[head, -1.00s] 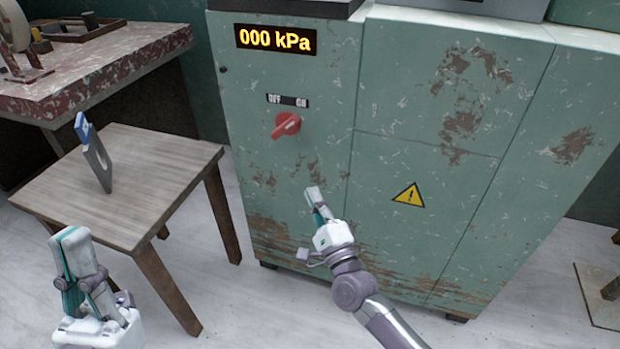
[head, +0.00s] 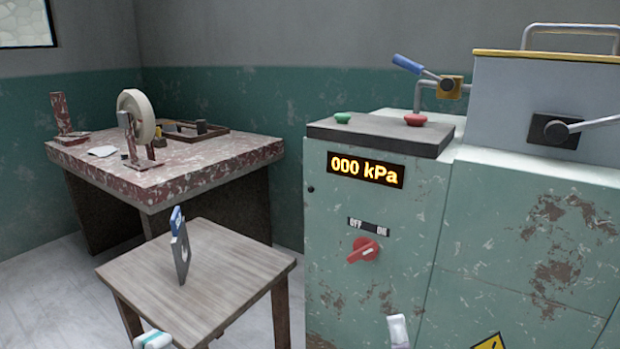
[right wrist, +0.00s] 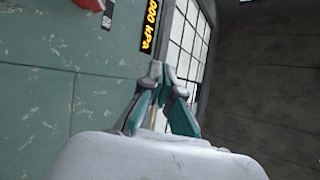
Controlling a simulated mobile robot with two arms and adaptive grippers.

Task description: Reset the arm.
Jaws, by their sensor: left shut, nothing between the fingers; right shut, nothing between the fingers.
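My left gripper (head: 153,341) shows only its tip at the bottom edge of the head view, in front of the small wooden table. My right gripper (head: 398,330) also shows only its tip at the bottom edge, in front of the green machine (head: 330,270). In the right wrist view my right gripper (right wrist: 157,70) has its fingers together with nothing between them. The machine's red switch knob (head: 363,250) sits under the OFF/ON label (head: 368,226). The display (head: 365,170) reads 000 kPa.
A wooden table (head: 220,265) bears an upright grey plate with a blue top (head: 181,250). A workbench (head: 215,160) with a wheel (head: 137,115) stands at the back left. Green (head: 342,118) and red (head: 415,120) buttons and a blue-handled lever (head: 408,64) are on top of the machine.

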